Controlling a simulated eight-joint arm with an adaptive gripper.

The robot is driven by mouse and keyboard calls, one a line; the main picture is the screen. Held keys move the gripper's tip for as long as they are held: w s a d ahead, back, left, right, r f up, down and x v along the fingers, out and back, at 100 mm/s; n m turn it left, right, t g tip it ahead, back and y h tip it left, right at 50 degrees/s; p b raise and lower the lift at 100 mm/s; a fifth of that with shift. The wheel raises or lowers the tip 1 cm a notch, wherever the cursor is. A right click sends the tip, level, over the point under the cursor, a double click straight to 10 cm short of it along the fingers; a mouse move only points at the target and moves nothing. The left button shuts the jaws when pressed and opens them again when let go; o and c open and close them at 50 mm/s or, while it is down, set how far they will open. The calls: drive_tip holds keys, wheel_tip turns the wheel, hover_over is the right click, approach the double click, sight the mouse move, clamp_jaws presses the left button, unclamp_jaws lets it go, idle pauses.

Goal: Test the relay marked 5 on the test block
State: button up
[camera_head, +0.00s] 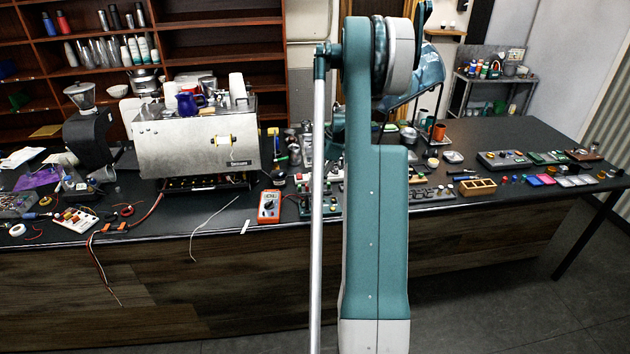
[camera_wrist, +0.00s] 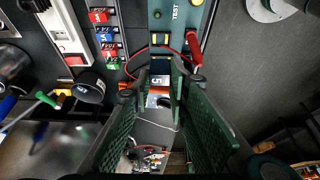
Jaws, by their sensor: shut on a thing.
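In the wrist view my gripper (camera_wrist: 157,90) is shut on the relay marked 5 (camera_wrist: 157,81), whose pale label with the digit shows between the fingertips. The test block (camera_wrist: 177,22) is dark teal with the word TEST, at the top middle of the wrist view. The relay is at the near end of the block. I cannot tell whether it is seated there or held above it. In the head view my arm hides the gripper and the relay.
Several red, blue and green modules (camera_wrist: 104,32) stand in a row left of the block. A white switch unit (camera_wrist: 66,38) is further left. In the head view an orange multimeter (camera_head: 269,206) lies left of my arm, and the brewer (camera_head: 197,143) stands behind it.

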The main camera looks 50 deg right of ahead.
sight(315, 190)
drive_tip(key=shift+f, duration=0.15)
drive_tip(key=shift+f+b, duration=0.5)
drive_tip(key=shift+f, duration=2.3)
drive_tip(key=shift+f+b, duration=0.75)
drive_tip(key=shift+b, duration=0.9)
idle(3.4)
